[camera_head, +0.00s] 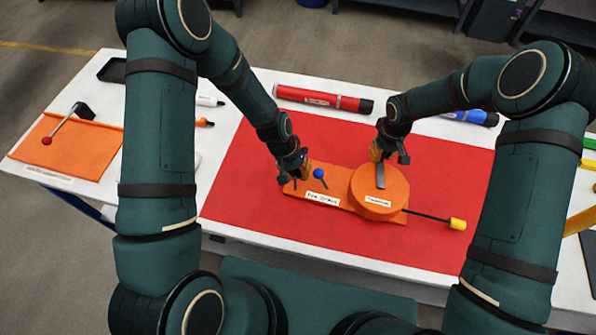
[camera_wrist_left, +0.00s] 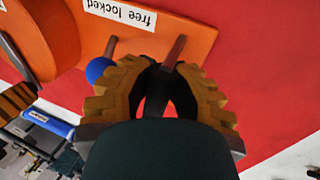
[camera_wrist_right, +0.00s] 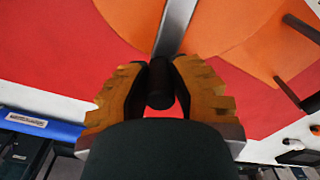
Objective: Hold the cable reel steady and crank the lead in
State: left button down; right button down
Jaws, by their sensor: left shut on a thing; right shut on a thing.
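The cable reel has an orange base (camera_head: 298,186) and a round orange drum (camera_head: 368,204) on the red mat. A grey crank arm (camera_head: 380,176) lies across the drum's top. My right gripper (camera_head: 379,158) is shut on the crank's dark handle (camera_wrist_right: 158,88), at the drum's far side. My left gripper (camera_head: 298,174) is shut on a brown post (camera_wrist_left: 174,50) near the base's left end. A blue-knobbed lever (camera_head: 318,174) stands beside it, by the "free locked" label (camera_wrist_left: 120,14). The black lead (camera_head: 425,216) extends right from the drum to a yellow end (camera_head: 458,224).
A red tube (camera_head: 323,98) and a blue tube (camera_head: 468,117) lie behind the reel. The red mat (camera_head: 260,220) is bare around the reel.

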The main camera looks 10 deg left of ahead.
jog(key=shift+s+d+f, duration=0.1)
jog(key=shift+s+f, duration=0.05)
jog(key=shift+f, duration=0.15)
jog(key=shift+d+f+m, duration=0.1)
jog(key=shift+d+m, duration=0.5)
jog(key=shift+m, duration=0.3)
jog(key=shift+s, duration=0.1)
jog(key=shift+d+m, duration=0.6)
jog(key=shift+m, duration=0.2)
jog(key=shift+s+d, duration=0.1)
jog(key=shift+d+m, duration=0.45)
jog(key=shift+m, duration=0.35)
jog(key=shift+s, duration=0.1)
